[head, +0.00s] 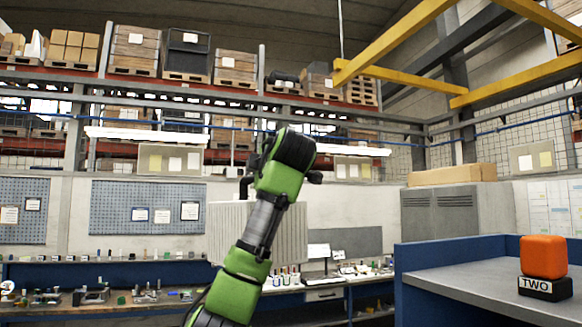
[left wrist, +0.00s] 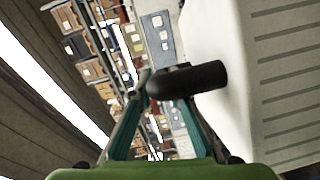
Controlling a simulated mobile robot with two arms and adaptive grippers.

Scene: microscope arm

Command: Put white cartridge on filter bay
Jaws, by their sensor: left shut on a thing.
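The white cartridge (head: 225,225) shows in the head view as a large pale ribbed block, partly hidden behind my green left arm. In the left wrist view the cartridge (left wrist: 285,75) fills the right side, with a rounded black handle (left wrist: 205,77) sticking out of it. My left gripper (left wrist: 165,88) is shut on this handle between its teal fingers. Its fingertips are hidden behind my arm in the head view. My right gripper is in neither view. I cannot pick out a filter bay.
A grey counter (head: 450,268) with blue panels stands at the right. It bears an orange block (head: 543,256) on a black base (head: 545,288) marked TWO. A long workbench (head: 100,303) with small items runs along the back wall under pegboards. Loaded racks stand above.

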